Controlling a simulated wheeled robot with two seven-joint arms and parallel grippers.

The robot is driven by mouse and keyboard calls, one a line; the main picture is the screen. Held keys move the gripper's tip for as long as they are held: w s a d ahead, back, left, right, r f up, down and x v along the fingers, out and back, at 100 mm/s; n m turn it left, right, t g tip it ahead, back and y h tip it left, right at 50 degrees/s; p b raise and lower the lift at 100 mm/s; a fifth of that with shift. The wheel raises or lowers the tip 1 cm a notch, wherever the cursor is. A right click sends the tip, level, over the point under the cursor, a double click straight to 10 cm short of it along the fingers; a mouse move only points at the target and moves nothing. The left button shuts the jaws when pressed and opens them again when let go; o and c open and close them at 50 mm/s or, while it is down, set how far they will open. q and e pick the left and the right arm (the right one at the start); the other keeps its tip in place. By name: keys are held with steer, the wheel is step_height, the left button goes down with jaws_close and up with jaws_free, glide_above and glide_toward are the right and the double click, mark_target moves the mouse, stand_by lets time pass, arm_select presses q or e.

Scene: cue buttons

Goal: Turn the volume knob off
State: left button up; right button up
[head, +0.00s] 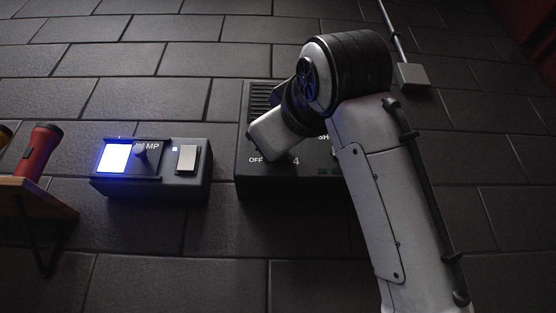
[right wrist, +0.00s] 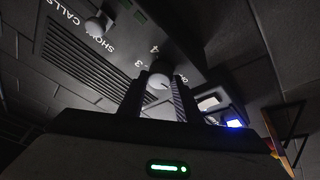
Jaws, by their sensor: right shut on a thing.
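A dark wall panel (head: 243,182) with a grille hangs on the brick wall, and my right arm covers much of it in the head view. Its front carries the marks OFF and 4 near the lower left. In the right wrist view, the round grey volume knob (right wrist: 159,76) sits among the marks 3, 4 and OFF. My right gripper (right wrist: 159,86) is shut on this knob, with one dark finger on each side. The direction the knob points is not clear. In the head view the knob and fingertips are hidden behind my wrist. My left gripper is not in view.
A second knob (right wrist: 97,25) sits near the words SHOW and CALLS. Left of the panel is a smaller box (head: 200,190) with a lit blue-white screen (head: 115,157), a lever and a pale switch (head: 187,158). A red flashlight (head: 38,150) stands on a wooden shelf (head: 40,197) at far left.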

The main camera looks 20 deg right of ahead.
steer(key=n+y, duration=0.1)
steer(key=n, duration=0.1)
steer(key=n+y+p, duration=0.1)
steer(key=n, duration=0.1)
steer(key=n+y, duration=0.1)
steer(key=n, duration=0.1)
steer(key=shift+s+d+r+g, duration=0.1)
steer(key=shift+d+r+g, duration=0.2)
steer(key=shift+g, duration=0.1)
steer(key=shift+n, duration=0.4)
steer(key=o, duration=1.1)
steer(key=shift+f, duration=0.1)
steer(key=shift+c, duration=0.2)
steer(key=shift+a, duration=0.1)
steer(key=b+v, duration=0.3)
steer(key=v, duration=0.7)
steer(key=shift+s, duration=0.2)
